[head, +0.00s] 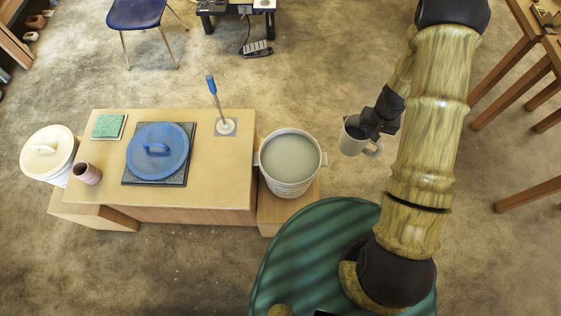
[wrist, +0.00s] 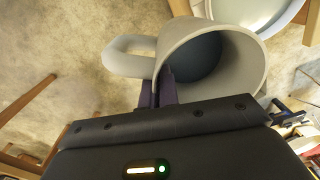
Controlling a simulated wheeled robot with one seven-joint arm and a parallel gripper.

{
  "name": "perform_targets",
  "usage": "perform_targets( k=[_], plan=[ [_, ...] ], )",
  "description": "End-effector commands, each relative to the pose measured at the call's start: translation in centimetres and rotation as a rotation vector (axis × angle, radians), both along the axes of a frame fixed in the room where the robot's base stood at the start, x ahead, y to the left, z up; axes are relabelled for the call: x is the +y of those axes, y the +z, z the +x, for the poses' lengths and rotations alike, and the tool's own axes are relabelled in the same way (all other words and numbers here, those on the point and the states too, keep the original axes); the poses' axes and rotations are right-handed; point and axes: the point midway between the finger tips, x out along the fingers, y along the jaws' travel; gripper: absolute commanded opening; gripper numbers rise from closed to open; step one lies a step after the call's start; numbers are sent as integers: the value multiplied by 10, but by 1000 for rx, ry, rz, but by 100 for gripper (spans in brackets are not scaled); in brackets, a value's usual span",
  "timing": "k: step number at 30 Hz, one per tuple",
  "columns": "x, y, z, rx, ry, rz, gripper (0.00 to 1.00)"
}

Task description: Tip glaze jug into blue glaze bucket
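The glaze jug (head: 352,146) is a pale grey mug-shaped vessel with a side handle and a dark blue-grey inside. My gripper (head: 378,121) is shut on its rim and holds it to the right of the open bucket, apart from it. The wrist view shows the jug (wrist: 225,45) close up, with my gripper's fingers (wrist: 165,88) at its wall near the handle; the far finger is partly hidden. The white open bucket (head: 291,189) holds greyish liquid and has side handles. Its rim (wrist: 285,22) also shows in the wrist view. The jug looks about upright.
The bucket stands on a low wooden block (head: 268,219) beside a wooden table (head: 218,185). The table holds a blue lid (head: 170,137), a blue-handled tool (head: 212,85), a green sponge (head: 107,125) and a small cup (head: 87,173). A lidded white bucket (head: 66,177) stands at left.

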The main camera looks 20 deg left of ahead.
Motion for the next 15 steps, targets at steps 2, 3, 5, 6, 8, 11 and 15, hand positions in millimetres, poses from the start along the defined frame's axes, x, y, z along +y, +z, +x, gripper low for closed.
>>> perform_targets(
  k=[2, 3, 5, 6, 8, 11, 15],
  plan=[
    [5, -1, 0, -1, -11, 1, 0],
    [9, -2, -1, -1, -24, 1, 0],
    [16, -5, -2, 1, -60, 1, 0],
    [23, -7, -3, 1, -93, 1, 0],
    [36, -10, -6, 3, -153, 1, 0],
    [62, -17, -12, 4, -280, 1, 0],
    [101, -27, -26, 9, -477, 0, 0]
  ],
)
